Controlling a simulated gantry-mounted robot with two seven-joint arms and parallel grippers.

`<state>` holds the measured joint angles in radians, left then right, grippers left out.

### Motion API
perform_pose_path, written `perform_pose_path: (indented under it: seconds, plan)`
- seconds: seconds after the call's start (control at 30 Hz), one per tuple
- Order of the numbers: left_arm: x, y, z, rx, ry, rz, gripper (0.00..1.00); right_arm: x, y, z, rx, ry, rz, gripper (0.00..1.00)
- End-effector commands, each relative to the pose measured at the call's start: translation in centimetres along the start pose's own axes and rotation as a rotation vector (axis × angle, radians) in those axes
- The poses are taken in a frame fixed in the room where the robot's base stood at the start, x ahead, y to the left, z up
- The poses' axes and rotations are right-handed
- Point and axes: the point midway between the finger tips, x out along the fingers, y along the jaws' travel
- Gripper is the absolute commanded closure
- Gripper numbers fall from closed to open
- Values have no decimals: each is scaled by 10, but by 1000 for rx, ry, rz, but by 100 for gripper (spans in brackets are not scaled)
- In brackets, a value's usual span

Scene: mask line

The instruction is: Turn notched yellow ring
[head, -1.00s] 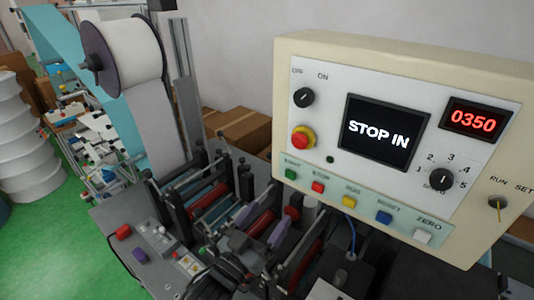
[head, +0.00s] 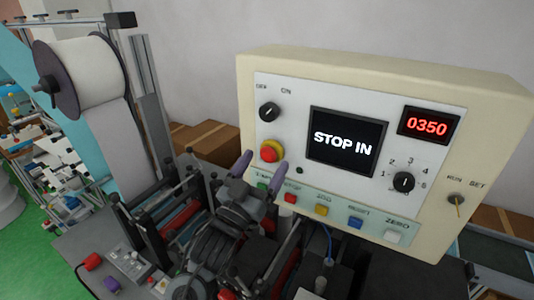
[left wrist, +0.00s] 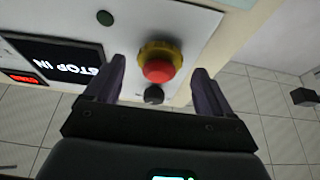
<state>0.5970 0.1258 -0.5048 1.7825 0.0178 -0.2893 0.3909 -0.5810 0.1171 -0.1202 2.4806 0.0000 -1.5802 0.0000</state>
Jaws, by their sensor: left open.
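The notched yellow ring (head: 273,143) sits around the base of a red mushroom button (head: 268,154) on the control panel's left side. In the left wrist view the ring (left wrist: 152,47) shows its notched edge behind the red button (left wrist: 158,70). My left gripper (head: 258,170) is open with purple fingers, just below and in front of the button. In the left wrist view, the left gripper (left wrist: 159,72) has one finger on each side of the ring and button, with gaps between. It holds nothing. My right gripper is not in view.
The cream control box (head: 470,95) carries an OFF/ON knob (head: 269,111), a screen (head: 345,140) reading STOP IN, a red 0350 display (head: 428,125) and a row of coloured buttons below. Machine rollers (head: 180,215) and a large white roll (head: 88,75) stand left.

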Motion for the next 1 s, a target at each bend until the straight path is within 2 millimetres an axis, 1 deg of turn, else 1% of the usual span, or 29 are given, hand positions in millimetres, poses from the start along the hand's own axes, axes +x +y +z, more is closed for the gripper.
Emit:
perform_pose_path:
  seconds: [0.03, 0.2, 0.33, 0.57, 0.6, 0.67, 0.93, 1.0]
  plan:
    - [8, 0, -2, 0, 0, 0, 17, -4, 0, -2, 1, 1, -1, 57]
    - [20, 1, -1, 0, 0, 1, 17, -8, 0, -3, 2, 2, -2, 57]
    - [23, 0, 0, 0, -1, 1, 17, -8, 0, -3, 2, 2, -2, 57]
    - [23, 0, 1, 0, 0, 1, 17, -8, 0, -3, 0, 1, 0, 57]
    - [23, 0, 1, 0, 0, 1, 20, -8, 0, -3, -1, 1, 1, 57]
    - [23, 0, 1, 0, 0, 1, 29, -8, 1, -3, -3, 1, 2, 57]
    - [23, 0, 0, 0, 0, 1, 70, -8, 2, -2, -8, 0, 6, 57]
    - [23, 0, 0, 0, 0, 1, 72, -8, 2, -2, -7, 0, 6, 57]
